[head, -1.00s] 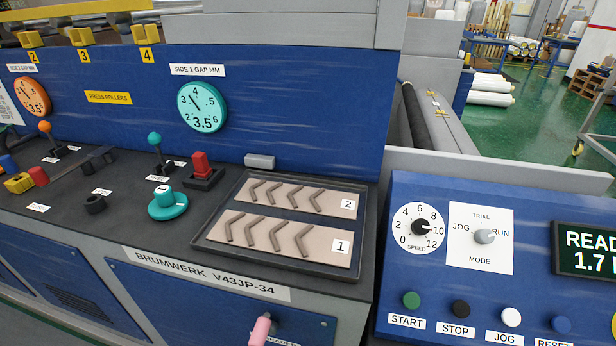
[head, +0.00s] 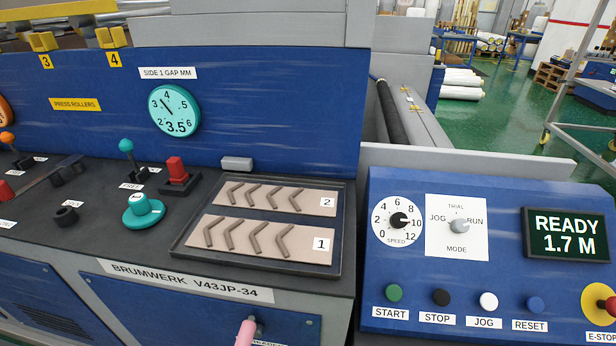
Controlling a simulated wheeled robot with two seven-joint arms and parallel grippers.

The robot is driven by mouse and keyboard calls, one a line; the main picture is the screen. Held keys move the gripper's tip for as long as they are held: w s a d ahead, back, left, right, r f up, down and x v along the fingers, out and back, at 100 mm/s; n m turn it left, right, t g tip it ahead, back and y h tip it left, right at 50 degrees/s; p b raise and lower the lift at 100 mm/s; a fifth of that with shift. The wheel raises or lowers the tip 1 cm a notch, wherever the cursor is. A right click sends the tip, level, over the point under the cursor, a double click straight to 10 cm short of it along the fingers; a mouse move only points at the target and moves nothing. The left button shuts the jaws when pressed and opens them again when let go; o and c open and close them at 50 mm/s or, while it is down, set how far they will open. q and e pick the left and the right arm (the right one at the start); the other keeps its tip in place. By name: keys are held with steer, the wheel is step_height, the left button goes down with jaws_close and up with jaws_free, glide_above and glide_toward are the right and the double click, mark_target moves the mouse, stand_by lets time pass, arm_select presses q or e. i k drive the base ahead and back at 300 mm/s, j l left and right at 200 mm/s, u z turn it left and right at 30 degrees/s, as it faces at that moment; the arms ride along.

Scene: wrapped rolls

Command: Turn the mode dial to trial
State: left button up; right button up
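The mode dial (head: 460,226) is a small grey knob on a white plate (head: 456,246) on the blue control panel at the right. The plate reads TRIAL above the knob, JOG at its left, RUN at its right and MODE below. The knob seems to point right, towards RUN, but it is too small to be certain. Neither of my grippers shows in the head view, and nothing touches the dial.
A black speed dial (head: 398,220) sits left of the mode dial. A display (head: 566,234) reads READY 1.7 M at its right. START, STOP, JOG and RESET buttons and an E-stop (head: 608,304) lie below. A dark tray (head: 340,235) and a pink handle (head: 246,333) are left.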

mark_target(457, 226)
steer(key=z, duration=1.4)
